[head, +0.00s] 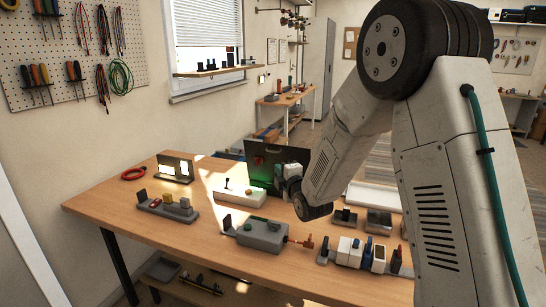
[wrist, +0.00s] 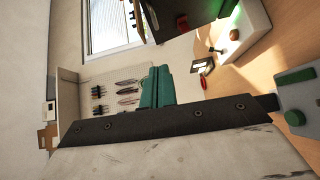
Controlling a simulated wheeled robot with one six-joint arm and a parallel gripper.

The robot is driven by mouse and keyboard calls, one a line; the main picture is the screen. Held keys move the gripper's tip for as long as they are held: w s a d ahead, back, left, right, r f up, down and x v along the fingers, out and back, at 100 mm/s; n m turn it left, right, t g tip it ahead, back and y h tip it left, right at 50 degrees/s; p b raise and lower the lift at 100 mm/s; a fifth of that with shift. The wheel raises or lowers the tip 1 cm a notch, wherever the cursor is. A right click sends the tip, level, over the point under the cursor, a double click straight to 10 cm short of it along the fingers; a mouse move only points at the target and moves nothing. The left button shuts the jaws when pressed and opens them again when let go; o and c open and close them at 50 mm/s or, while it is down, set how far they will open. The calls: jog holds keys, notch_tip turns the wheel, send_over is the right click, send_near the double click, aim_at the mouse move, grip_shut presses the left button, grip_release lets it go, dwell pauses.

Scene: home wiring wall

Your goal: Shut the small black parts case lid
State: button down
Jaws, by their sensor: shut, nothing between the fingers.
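The black parts case (head: 262,156) stands at the back of the workbench, its dark lid panel raised upright. A red spot shows on the panel. The case's lower part is hidden behind my arm and gripper. My gripper (head: 282,174) is in front of the panel at its right side; I cannot tell whether it touches. In the wrist view my teal fingers (wrist: 157,87) are together with nothing between them. A dark panel (wrist: 182,14), seemingly the lid, shows at the top of the wrist view, above the fingertips and apart from them in the picture.
A white box with a lever (head: 240,195) stands left of the gripper. A grey box with a green button (head: 262,236) and a row of switch modules (head: 350,252) stand nearer the front. A grey terminal strip (head: 166,208) lies left.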

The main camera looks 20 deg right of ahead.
send_near(269, 151)
jog(key=w+a, duration=0.2)
jog(key=a, duration=0.1)
jog(key=w+d, duration=0.2)
jog(key=w, duration=0.1)
jog(key=shift+w+d+f, duration=0.15)
jog(key=shift+w+d, duration=0.2)
jog(key=shift+w, duration=0.1)
